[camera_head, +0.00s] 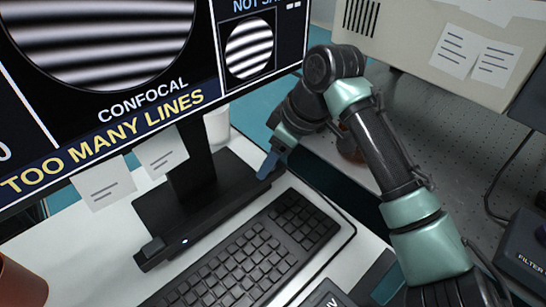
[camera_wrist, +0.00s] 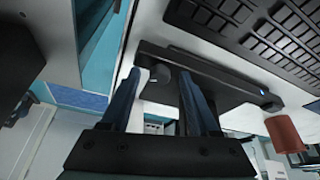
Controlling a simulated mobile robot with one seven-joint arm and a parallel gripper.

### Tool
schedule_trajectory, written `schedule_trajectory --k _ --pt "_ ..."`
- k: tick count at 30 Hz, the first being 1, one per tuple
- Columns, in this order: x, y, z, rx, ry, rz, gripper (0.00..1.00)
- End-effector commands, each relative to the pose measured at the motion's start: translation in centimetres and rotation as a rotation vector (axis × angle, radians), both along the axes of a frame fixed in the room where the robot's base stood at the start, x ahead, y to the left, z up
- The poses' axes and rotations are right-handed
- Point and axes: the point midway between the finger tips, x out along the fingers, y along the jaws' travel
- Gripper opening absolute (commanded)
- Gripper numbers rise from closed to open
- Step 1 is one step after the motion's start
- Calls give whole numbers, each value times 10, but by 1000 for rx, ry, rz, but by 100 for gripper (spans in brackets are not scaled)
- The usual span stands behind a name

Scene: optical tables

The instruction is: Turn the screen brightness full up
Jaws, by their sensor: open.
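The monitor (camera_head: 110,125) is lit, with striped pictures and the words "CONFOCAL" and "TOO MANY LINES". A long black bar (camera_head: 205,225) with a small blue light runs along the front of its stand, and it also shows in the wrist view (camera_wrist: 215,80). A round dark knob (camera_wrist: 160,74) sits at one end of the bar. My gripper (camera_head: 268,166) is at the bar's right end. In the wrist view my gripper (camera_wrist: 160,75) is open, with its blue fingers either side of the knob; contact cannot be told.
A black keyboard (camera_head: 250,255) lies just in front of the bar. Paper notes (camera_head: 103,183) hang below the screen. A reddish-brown cup (camera_head: 20,283) stands at the lower left, and a beige box (camera_head: 440,45) stands behind my arm.

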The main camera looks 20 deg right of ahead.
Motion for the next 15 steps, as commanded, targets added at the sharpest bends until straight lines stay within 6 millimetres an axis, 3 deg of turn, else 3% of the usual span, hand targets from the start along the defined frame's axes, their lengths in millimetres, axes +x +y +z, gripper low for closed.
schedule_trajectory --k 2,12,15 --pt "0 0 0 0 0 0 58" --pt "0 0 0 1 1 0 0" --pt "0 0 0 1 1 0 0"
